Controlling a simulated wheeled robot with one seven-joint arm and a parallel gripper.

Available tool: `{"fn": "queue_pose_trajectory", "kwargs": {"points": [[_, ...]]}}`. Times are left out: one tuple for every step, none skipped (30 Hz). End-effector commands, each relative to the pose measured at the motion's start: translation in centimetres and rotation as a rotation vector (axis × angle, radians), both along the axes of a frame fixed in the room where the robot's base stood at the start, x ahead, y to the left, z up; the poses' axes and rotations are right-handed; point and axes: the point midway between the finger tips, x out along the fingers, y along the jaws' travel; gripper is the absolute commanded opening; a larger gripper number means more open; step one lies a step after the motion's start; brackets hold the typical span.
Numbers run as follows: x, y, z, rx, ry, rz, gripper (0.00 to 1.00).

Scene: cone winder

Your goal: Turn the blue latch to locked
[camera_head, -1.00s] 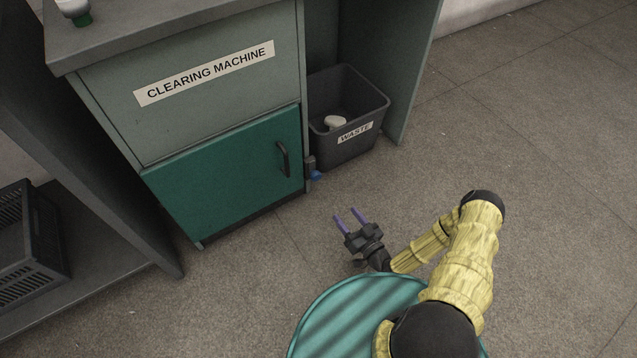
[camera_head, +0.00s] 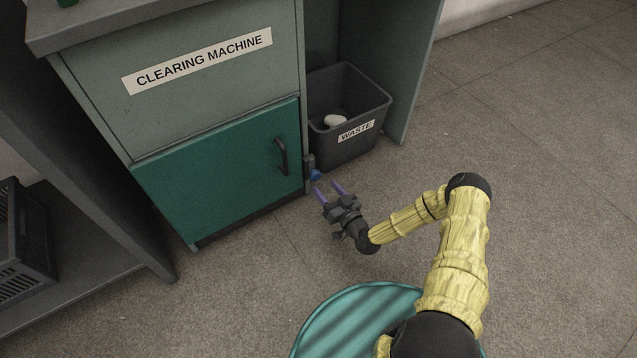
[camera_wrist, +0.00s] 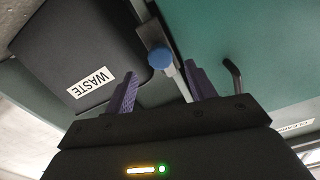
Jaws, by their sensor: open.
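The blue latch (camera_head: 316,175) is a small round blue knob on a grey mount at the right edge of the clearing machine (camera_head: 218,175), beside its teal door. It also shows in the wrist view (camera_wrist: 160,58), ahead of my fingers and between their lines. My gripper (camera_head: 328,188) is open and empty, with its two purple fingers pointing at the latch from just in front. In the wrist view the open fingers (camera_wrist: 158,85) are apart from the knob, with a gap. I cannot tell the latch's turn position.
A dark waste bin (camera_head: 352,148) with a pale lump inside stands right of the latch. The teal door has a dark handle (camera_head: 282,156) and looks closed. A dark crate (camera_head: 24,245) sits on a shelf at the left. The floor at the right is clear.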

Motion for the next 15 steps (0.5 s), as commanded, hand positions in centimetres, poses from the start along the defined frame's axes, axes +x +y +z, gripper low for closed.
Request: {"fn": "queue_pose_trajectory", "kwargs": {"points": [[0.8,0.5,-0.5,-0.002,-0.003,0.001,0.55],[1.3,0.8,-0.4,-0.001,-0.003,0.000,0.55],[1.8,1.2,-0.5,0.000,-0.003,0.000,0.55],[2.2,1.5,-0.4,-0.001,-0.002,0.001,0.55],[2.6,1.8,-0.4,0.001,-0.003,0.001,0.55],[3.1,2.1,-0.4,-0.001,-0.003,0.000,0.55],[3.5,2.3,-0.4,-0.002,-0.002,0.000,0.55],[3.8,2.5,-0.3,-0.001,-0.002,0.000,0.55],[4.1,2.7,-0.3,-0.001,-0.002,0.000,0.55],[4.2,2.8,-0.2,0.000,-0.001,0.000,0.55],[4.4,3.0,-0.2,-0.001,-0.001,0.001,0.55],[4.5,3.1,-0.2,-0.001,-0.001,0.001,0.55],[4.6,3.1,-0.1,-0.001,0.001,0.000,0.55],[4.6,3.1,-0.1,-0.001,0.001,0.000,0.55],[4.7,3.2,0.0,-0.001,0.001,0.000,0.55]]}}
